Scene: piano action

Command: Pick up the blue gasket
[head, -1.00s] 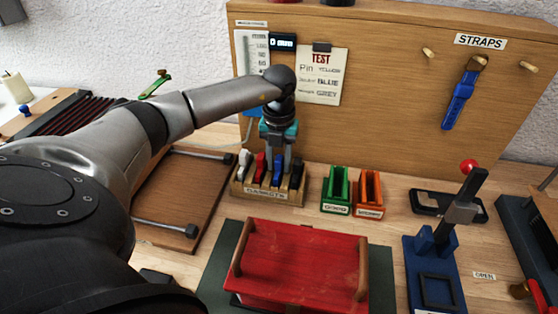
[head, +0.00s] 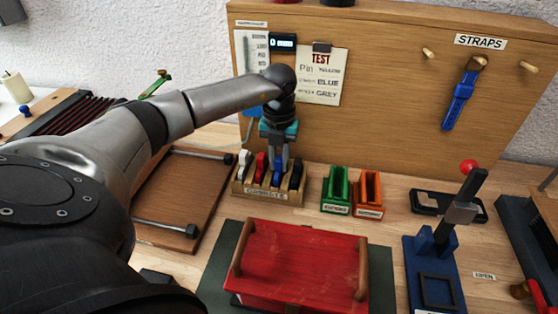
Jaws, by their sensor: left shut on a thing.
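The blue gasket (head: 277,175) is in the wooden gaskets rack (head: 267,194), between the red gasket (head: 261,166) and the black gasket (head: 296,174). A white gasket (head: 244,164) is at the rack's left end. My left gripper (head: 279,158) points down from above and is shut on the upper part of the blue gasket. The fingers hide part of it. I cannot tell whether its lower edge is clear of its slot. My right gripper is not in view.
A green bin (head: 336,190) and an orange bin (head: 369,195) stand right of the rack. A red lidded box (head: 300,262) is in front. A blue-based lever device (head: 435,262) stands at the right. The wooden board (head: 390,115) rises close behind.

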